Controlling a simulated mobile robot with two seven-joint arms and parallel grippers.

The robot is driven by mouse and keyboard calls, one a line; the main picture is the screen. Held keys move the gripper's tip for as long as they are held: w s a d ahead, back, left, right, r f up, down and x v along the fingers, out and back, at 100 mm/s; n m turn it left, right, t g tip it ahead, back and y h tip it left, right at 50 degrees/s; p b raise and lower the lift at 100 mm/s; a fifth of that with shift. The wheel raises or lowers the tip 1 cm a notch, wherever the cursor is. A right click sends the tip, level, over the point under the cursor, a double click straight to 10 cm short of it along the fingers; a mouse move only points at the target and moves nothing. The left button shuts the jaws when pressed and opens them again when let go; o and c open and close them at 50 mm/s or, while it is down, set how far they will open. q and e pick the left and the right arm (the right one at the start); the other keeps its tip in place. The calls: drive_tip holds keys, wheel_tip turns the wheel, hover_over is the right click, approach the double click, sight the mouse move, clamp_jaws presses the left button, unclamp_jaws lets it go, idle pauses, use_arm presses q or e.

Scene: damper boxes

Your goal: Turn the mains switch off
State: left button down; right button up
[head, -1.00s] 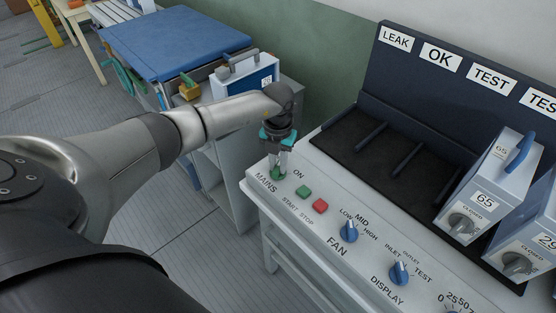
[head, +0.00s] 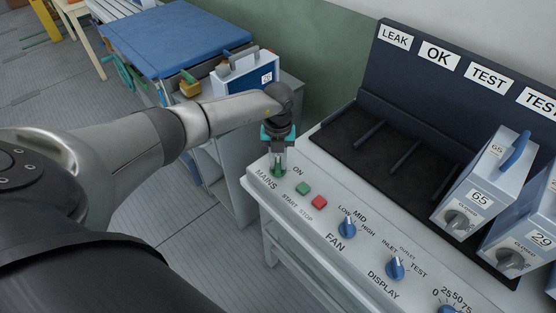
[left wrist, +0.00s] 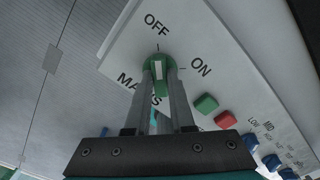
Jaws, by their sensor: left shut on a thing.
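The green mains switch (left wrist: 160,86) sits at the panel's corner, between the fingers of my left gripper (left wrist: 160,78) in the left wrist view. The fingers are shut on its raised grip, which has a white line. The grip lies in line with the OFF tick, not the ON tick at its right. In the head view my left gripper (head: 278,168) points down onto the switch beside the MAINS and ON labels, hiding most of it. My right gripper is not in view.
A green start button (head: 303,188) and a red stop button (head: 319,202) are close to the switch. The fan knob (head: 347,227) and display knob (head: 395,267) are farther along the panel. A box marked 65 (head: 475,185) stands on the dark bed.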

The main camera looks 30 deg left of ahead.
sight(278, 163)
use_arm(q)
drive_tip(key=c, duration=0.8)
unclamp_jaws()
drive_tip(key=shift+o, duration=0.2)
wheel_tip(278, 163, up, 15)
drive_tip(key=p, duration=0.1)
drive_tip(key=shift+r, duration=0.15)
